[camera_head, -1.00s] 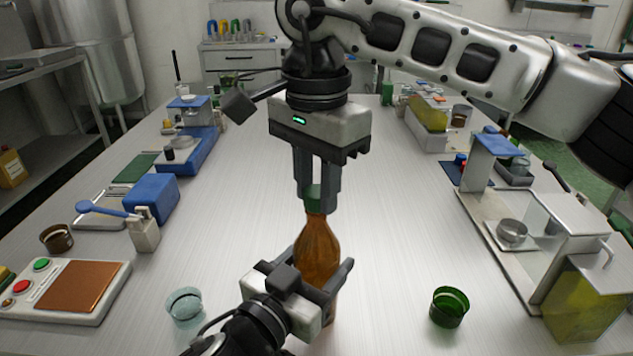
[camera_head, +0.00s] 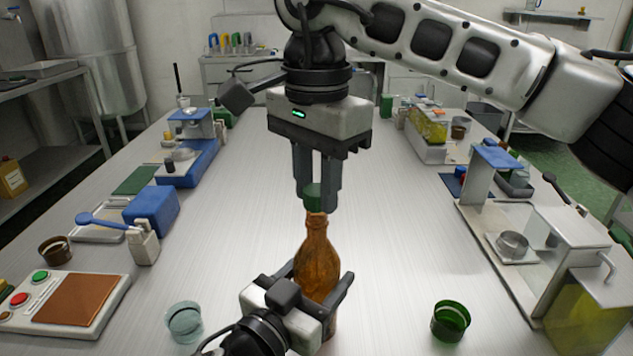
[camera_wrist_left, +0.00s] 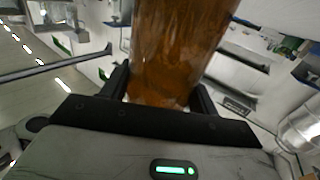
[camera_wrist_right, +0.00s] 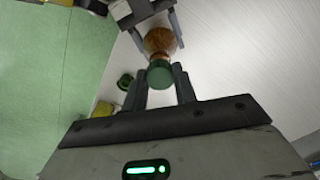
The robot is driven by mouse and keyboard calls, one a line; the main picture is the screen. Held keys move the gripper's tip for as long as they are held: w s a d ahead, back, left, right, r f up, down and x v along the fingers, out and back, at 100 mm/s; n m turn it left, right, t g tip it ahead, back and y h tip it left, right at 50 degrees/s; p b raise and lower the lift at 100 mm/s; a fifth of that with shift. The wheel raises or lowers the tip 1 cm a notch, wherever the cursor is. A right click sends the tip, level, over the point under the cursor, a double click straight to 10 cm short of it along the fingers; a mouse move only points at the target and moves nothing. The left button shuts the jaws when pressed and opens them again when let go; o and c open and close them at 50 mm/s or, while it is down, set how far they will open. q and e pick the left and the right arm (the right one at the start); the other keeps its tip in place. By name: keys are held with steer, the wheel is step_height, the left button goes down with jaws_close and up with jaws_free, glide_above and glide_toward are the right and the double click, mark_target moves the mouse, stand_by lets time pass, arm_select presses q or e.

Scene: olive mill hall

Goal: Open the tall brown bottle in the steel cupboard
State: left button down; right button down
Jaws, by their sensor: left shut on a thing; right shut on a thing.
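The tall brown bottle (camera_head: 317,262) stands upright over the table's middle, its base hidden by my left gripper. My left gripper (camera_head: 320,283) is shut around its lower body; the brown glass (camera_wrist_left: 175,55) fills the space between the fingers in the left wrist view. My right gripper (camera_head: 316,205) points down and is shut on the green cap (camera_head: 314,197) at the bottle's top. In the right wrist view, the cap (camera_wrist_right: 160,74) sits between the fingertips with the bottle (camera_wrist_right: 160,41) beyond. I cannot tell if the cap is loose. No steel cupboard is identifiable around the bottle.
A clear glass cup (camera_head: 184,322) and a green cup (camera_head: 451,318) stand either side of the bottle. A button panel (camera_head: 65,302) and blue equipment (camera_head: 151,209) line the left; a metal stand (camera_head: 500,220) is at right. The table's middle beyond is clear.

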mark_target(317, 189)
steer(key=shift+r, duration=2.05)
arm_select(q)
steer(key=shift+c, duration=1.6)
jaws_free()
